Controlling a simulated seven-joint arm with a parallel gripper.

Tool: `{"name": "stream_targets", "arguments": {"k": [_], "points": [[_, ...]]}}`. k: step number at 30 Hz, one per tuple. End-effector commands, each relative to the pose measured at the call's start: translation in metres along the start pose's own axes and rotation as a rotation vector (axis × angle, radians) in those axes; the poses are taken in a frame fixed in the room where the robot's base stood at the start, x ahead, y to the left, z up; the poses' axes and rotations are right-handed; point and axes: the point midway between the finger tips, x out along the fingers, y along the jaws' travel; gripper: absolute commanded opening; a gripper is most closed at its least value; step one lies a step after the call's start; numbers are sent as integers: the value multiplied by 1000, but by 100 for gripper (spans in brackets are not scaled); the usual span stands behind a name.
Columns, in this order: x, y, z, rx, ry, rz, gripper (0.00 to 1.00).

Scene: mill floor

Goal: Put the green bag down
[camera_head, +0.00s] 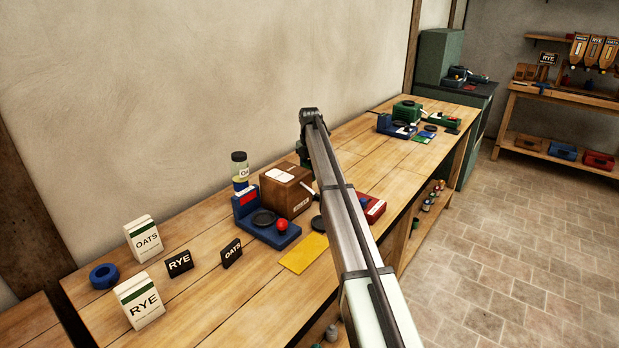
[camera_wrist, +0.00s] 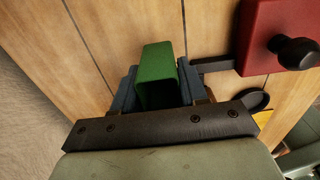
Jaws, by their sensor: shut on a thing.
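The green bag (camera_wrist: 157,62) shows in the wrist view as a small upright green block between the two blue fingers of my gripper (camera_wrist: 157,84). My gripper is shut on it, over the wooden bench (camera_wrist: 105,35). I cannot tell whether the bag's underside touches the wood. In the head view my arm reaches over the same bench (camera_head: 195,293), and its far end is beyond the brown box (camera_head: 286,190). The bag is hidden there.
A red device (camera_wrist: 262,40) with a black knob stands right of my gripper. Bare wood lies beyond my gripper.

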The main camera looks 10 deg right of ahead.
Motion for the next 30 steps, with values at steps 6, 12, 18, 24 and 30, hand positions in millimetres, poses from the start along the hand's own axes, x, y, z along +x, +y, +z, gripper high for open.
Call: {"name": "stream_targets", "arguments": {"k": [6, 12, 18, 24, 30], "points": [[23, 0, 0, 1, 1, -1, 10], [36, 0, 0, 1, 0, 0, 10], [35, 0, 0, 1, 0, 0, 10], [38, 0, 0, 1, 0, 0, 49], [38, 0, 0, 1, 0, 0, 68]]}}
